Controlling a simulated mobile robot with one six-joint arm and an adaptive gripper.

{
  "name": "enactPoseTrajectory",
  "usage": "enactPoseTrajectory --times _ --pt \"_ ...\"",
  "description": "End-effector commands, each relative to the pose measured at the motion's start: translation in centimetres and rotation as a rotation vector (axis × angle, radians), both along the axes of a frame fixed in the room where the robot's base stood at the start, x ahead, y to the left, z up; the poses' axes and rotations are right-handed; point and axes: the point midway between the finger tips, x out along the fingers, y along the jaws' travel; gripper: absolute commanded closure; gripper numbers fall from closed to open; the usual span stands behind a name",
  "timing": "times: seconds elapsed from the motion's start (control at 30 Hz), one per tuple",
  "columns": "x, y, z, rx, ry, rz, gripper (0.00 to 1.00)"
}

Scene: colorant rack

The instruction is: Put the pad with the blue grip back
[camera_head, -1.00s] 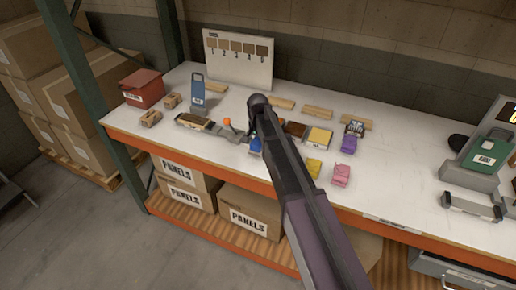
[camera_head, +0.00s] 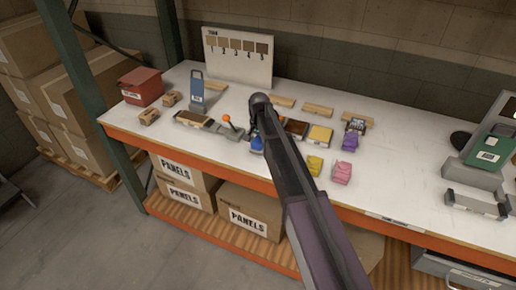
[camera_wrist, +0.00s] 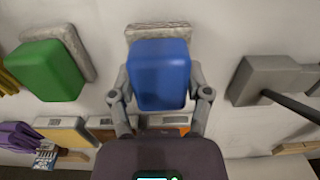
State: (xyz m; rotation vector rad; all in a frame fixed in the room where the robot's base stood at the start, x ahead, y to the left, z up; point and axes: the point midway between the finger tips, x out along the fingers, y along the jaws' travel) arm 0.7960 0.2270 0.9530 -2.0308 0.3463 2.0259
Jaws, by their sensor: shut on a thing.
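My gripper (camera_wrist: 160,98) is shut on the blue grip (camera_wrist: 158,75), with one finger on each side. The pale grey pad (camera_wrist: 160,31) under it shows past the grip's far edge in the wrist view. Whether the pad touches the table I cannot tell. In the head view a bit of the blue grip (camera_head: 257,143) shows beside my arm, near the table's front edge. A pad with a green grip (camera_wrist: 45,70) lies to its left in the wrist view; my arm seems to hide it in the head view.
Yellow (camera_head: 314,165), pink (camera_head: 341,173) and purple (camera_head: 349,142) grips lie right of my arm. Trays with brown (camera_head: 296,128) and yellow (camera_head: 320,134) colour stand behind. A lever device (camera_head: 229,129) is close on the left. A numbered board (camera_head: 238,57) stands at the back.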

Motion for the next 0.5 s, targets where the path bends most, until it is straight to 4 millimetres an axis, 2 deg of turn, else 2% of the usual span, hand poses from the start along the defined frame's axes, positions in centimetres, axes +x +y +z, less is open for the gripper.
enactPoseTrajectory --times 0.03,0.13,0.5 --pt "-0.01 0.01 -0.75 0.000 0.000 0.000 0.75" --pt "0.00 0.01 -1.12 0.000 0.000 0.000 0.75" --pt "0.00 0.03 -1.13 0.000 0.000 0.000 0.75"
